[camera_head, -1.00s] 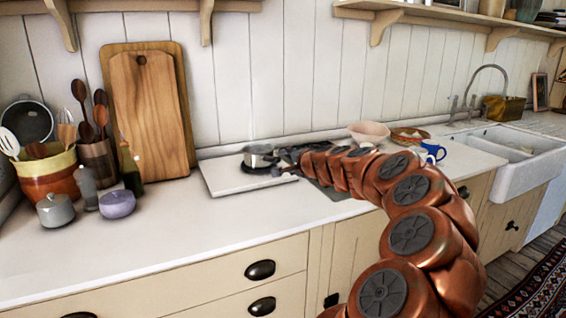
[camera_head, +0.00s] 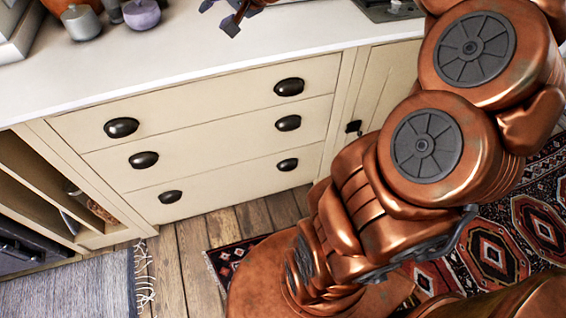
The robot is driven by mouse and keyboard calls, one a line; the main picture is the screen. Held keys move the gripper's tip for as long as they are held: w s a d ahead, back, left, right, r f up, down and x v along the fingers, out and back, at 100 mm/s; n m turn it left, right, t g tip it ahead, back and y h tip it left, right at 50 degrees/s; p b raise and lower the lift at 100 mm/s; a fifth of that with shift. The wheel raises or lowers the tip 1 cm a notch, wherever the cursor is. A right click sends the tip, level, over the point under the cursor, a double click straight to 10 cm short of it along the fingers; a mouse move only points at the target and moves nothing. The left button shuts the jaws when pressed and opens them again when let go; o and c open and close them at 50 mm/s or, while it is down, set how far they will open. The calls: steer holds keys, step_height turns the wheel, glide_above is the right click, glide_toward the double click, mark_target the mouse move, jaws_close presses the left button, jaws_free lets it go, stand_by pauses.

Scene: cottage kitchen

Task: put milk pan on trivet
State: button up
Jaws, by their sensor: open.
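My gripper (camera_head: 218,17) shows at the top edge of the head view, over the white worktop near its front. Its dark fingertips are apart and I see nothing between them. The rest of the gripper is cut off by the top of the picture. The milk pan and the trivet are not in this view now. My copper arm fills the right side.
A grey lidded pot (camera_head: 81,22) and a purple lidded pot (camera_head: 141,14) stand at the worktop's (camera_head: 185,60) back left. Cream drawers (camera_head: 215,125) with dark handles are below. A patterned rug (camera_head: 500,240) lies on the wooden floor.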

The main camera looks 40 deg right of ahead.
steer(key=s+a+f+n+g, duration=0.3)
steer(key=s+a+f, duration=0.1)
steer(key=s+a, duration=0.35)
steer(key=s+a+f+n+g, duration=0.35)
steer(key=s+a, duration=0.25)
steer(key=s, duration=0.2)
steer(key=s+d+f+n+g+h, duration=0.1)
steer(key=s+f+g+h, duration=0.1)
steer(key=s, duration=0.8)
steer(key=s+d+f+n+g+h, duration=0.1)
steer(key=s+f, duration=0.4)
steer(key=s, duration=0.6)
steer(key=d+g+h, duration=0.1)
steer(key=g, duration=0.1)
steer(key=shift+s+f+g, duration=0.15)
steer(key=shift+s+g, duration=0.1)
steer(key=shift+g, duration=0.1)
steer(key=shift+a+n, duration=0.1)
steer(key=shift+n, duration=0.15)
step_height(320, 180, up, 10)
steer(key=p, duration=1)
steer(key=shift+w, duration=0.1)
